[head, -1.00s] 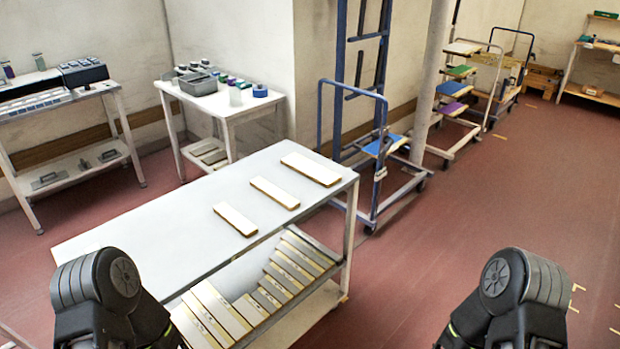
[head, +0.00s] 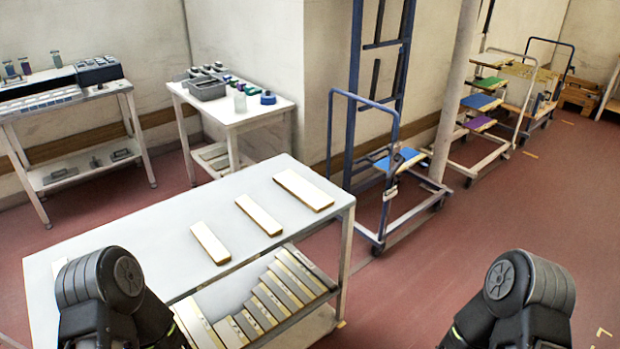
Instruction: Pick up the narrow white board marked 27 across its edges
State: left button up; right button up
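More boards (head: 268,297) stand in a row on the shelf below, some white and some grey. My two arms show at the bottom left and bottom right, away from the three boards. Both grippers are outside the picture.
A small white table (head: 272,115) with a grey bin (head: 207,88) and jars stands behind. A bench (head: 65,108) is at the far left. A blue trolley (head: 393,198) stands right of the board table. Red floor (head: 480,235) is clear at the right.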

aim_at(315, 199)
jog(key=i+l+u, duration=0.1)
jog(key=l, duration=0.3)
jog(key=i+l+u, duration=0.1)
jog(key=i+l, duration=0.4)
jog(key=l, duration=0.35)
jog(key=i+l+u, duration=0.15)
jog(key=l, duration=0.3)
jog(key=i+l+u, duration=0.1)
jog(key=l, duration=0.35)
jog(key=i+l+u, duration=0.1)
jog(key=i+l, duration=0.15)
jog(key=l, duration=0.2)
jog(key=i+l, duration=0.1)
jog(key=l, duration=0.35)
jog(key=i+l+u, duration=0.15)
jog(key=l, duration=0.35)
